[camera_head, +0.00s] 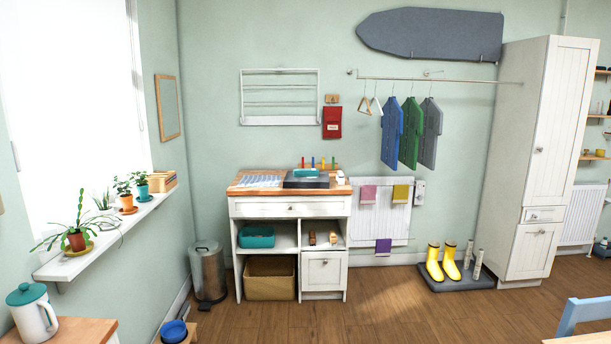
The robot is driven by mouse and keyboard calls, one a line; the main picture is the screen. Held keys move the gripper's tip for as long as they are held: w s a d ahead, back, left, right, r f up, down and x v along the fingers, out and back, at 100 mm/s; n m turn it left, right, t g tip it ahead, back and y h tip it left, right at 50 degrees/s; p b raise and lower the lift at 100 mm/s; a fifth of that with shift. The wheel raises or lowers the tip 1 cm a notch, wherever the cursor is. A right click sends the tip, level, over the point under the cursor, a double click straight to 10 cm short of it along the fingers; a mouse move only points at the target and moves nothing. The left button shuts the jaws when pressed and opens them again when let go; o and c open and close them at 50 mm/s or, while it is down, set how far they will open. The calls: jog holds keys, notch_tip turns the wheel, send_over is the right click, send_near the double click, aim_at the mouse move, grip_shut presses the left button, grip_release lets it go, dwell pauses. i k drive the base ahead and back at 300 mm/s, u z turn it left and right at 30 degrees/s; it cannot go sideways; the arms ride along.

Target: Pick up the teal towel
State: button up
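A small flat teal item (305,172), which looks like a folded towel, lies on a dark grey flat box (306,181) on top of the white cabinet. It is too small to be sure of its folds. A second teal thing, a bin-like container (257,237), sits in the cabinet's upper left open shelf; I cannot tell what is in it. My gripper is not in view.
The cabinet's wooden top (245,188) also holds a patterned cloth or paper (260,181) and small white items. A metal bin (209,272) stands left of it. Yellow boots (441,264) stand on a grey mat at right. The wooden floor (375,305) in front is open.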

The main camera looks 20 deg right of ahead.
aim_at(300, 172)
jog(key=z, duration=0.85)
jog(key=i, duration=3.3)
